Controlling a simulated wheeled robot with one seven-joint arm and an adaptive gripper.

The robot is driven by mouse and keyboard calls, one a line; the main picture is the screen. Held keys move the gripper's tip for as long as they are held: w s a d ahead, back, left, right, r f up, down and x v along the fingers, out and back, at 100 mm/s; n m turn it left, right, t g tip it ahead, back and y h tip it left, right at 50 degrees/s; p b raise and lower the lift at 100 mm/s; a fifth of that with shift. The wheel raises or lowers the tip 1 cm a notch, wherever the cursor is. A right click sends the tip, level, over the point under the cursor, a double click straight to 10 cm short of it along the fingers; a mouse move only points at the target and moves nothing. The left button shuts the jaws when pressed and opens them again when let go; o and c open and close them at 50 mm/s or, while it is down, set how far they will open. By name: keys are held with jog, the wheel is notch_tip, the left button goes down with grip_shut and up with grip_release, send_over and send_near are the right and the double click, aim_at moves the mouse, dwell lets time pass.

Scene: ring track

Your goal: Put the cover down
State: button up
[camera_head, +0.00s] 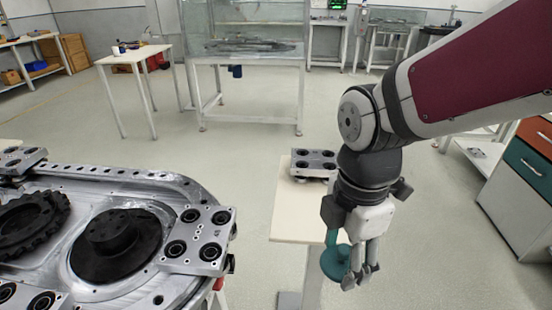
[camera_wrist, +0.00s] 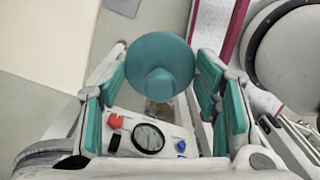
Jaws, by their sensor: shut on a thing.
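The cover (camera_head: 333,262) is a teal round disc with a short knob. In the wrist view, the cover (camera_wrist: 160,58) sits between the fingertips, its knob towards the camera. My gripper (camera_head: 362,278) points down and is shut on the cover. In the wrist view, my gripper (camera_wrist: 162,70) shows its teal-padded fingers on both sides of the cover. The cover is in the air, by the front right of a small pale table (camera_head: 290,222); part of it is hidden behind the fingers in the head view.
A metal ring track (camera_head: 150,200) with a black hub and gear stands at left, carriages on it. Another carriage (camera_head: 314,163) sits at the pale table's back. A cabinet (camera_head: 525,180) stands at right. A gauge panel (camera_wrist: 150,138) shows in the wrist view. Open floor lies behind.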

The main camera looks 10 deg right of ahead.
jog(key=shift+s+f, duration=0.3)
jog(key=shift+n, duration=0.3)
jog(key=w+p, duration=0.1)
jog(key=p, duration=0.2)
jog(key=shift+w+d+r+p, duration=0.1)
jog(key=shift+w+p, duration=0.2)
jog(key=shift+w, duration=0.1)
jog(key=b, duration=0.1)
send_over(315, 221)
jog(key=shift+w+f, duration=0.1)
jog(key=shift+f, duration=0.8)
jog(key=shift+f+b, duration=0.5)
jog(key=shift+f, duration=1.2)
jog(key=shift+f, duration=0.1)
jog(key=shift+f, duration=0.15)
jog(key=o, duration=1.1)
